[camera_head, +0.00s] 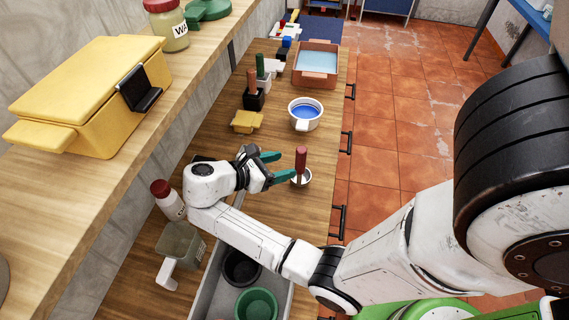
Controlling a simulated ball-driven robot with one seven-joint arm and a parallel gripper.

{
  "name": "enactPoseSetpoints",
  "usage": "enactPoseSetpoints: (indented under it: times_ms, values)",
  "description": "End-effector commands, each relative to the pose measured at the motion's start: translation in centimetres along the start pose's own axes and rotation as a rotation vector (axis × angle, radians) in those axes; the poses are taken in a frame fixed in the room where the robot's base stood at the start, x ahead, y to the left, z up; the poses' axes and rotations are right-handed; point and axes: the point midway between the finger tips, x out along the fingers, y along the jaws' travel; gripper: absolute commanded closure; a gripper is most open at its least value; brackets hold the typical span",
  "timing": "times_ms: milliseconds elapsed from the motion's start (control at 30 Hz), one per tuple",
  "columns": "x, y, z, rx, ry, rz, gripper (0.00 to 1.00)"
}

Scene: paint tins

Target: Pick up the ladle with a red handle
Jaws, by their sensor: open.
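The ladle's red handle (301,159) stands upright on the wooden counter, near its front edge. Its pale round bowl (303,177) shows at the foot of the handle. My gripper (278,168) is open, with teal fingers pointing right toward the handle. The far finger ends a little left of the handle, and the near finger reaches close to its lower part. I cannot tell whether the near finger touches the ladle. Nothing is seen held between the fingers.
A white pot with blue paint (304,113) and a yellow block (246,122) stand beyond the gripper. A grey bin (206,299) holds black and green tins. A red-capped bottle (167,198) stands left. A shelf with a yellow box (90,95) overhangs the left side.

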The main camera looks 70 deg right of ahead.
Motion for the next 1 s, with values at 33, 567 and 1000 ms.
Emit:
enactPoseSetpoints:
  times_ms: [33,567,1000]
  values:
    - [0.1,0.0,-0.1,0.0,0.0,0.0,0.39]
    - [4.6,-0.1,0.0,0.0,0.0,-0.002,0.39]
    - [8.9,-0.2,-0.1,-0.001,-0.001,-0.003,0.39]
